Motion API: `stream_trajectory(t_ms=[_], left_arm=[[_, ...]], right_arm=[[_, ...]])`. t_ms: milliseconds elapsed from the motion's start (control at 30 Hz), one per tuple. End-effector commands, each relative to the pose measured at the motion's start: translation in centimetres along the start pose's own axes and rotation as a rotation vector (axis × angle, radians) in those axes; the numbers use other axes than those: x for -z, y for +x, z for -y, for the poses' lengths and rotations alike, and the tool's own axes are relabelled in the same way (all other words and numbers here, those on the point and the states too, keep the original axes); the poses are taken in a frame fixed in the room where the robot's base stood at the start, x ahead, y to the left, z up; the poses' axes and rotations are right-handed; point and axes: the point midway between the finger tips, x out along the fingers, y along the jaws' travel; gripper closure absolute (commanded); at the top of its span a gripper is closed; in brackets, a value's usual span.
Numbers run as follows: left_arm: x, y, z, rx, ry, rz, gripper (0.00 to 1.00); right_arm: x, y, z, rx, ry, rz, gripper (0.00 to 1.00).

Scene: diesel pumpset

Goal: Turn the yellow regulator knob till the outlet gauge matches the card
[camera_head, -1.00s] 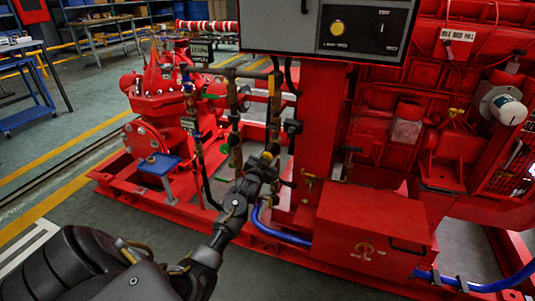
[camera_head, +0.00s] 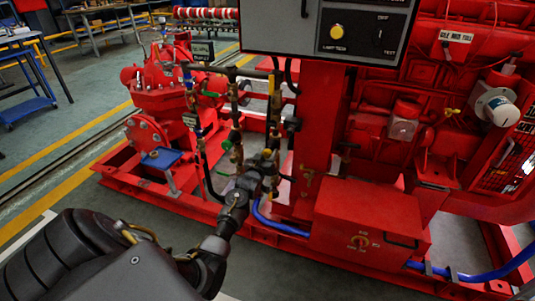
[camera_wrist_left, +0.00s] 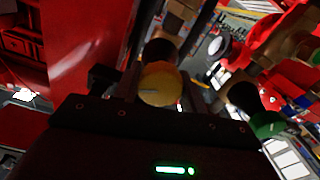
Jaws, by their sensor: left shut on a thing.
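The yellow regulator knob (camera_wrist_left: 159,84) sits between the fingers of my left gripper (camera_wrist_left: 157,92) in the left wrist view. The gripper is shut on it. In the head view my left gripper (camera_head: 264,163) reaches the pipework and mostly hides the knob. A round gauge (camera_wrist_left: 217,46) with a pale face shows beyond the knob in the left wrist view; I cannot read it or tell whether it is the outlet gauge. My right gripper is not in view.
A green-handled valve (camera_wrist_left: 267,124) is close on the right in the wrist view. Vertical pipes (camera_head: 234,110), a red post (camera_head: 318,130) and a red box (camera_head: 368,222) crowd the gripper. A blue hose (camera_head: 275,226) runs below it.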

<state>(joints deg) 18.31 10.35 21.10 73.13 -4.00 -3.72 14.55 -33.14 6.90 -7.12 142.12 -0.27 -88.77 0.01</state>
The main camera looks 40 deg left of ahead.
Motion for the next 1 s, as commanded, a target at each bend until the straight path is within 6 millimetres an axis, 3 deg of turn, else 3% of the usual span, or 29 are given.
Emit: stream_trajectory(t_ms=[400, 433, 567, 867, 1000], left_arm=[[-0.1, 0.0, -0.1, -0.002, -0.007, 0.001, 0.81], [-0.1, 0.0, -0.1, -0.002, -0.007, 0.001, 0.56], [-0.1, 0.0, -0.1, -0.001, -0.006, 0.001, 0.39], [0.0, -0.1, 0.0, 0.000, -0.005, 0.000, 0.37], [0.0, -1.3, 0.0, -0.001, -0.005, 0.001, 0.37]], right_arm=[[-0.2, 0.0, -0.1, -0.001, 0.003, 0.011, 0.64], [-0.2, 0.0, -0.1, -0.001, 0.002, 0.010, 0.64], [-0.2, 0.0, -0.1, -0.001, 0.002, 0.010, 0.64], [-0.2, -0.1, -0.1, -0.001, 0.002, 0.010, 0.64], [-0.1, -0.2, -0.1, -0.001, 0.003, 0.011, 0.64]])
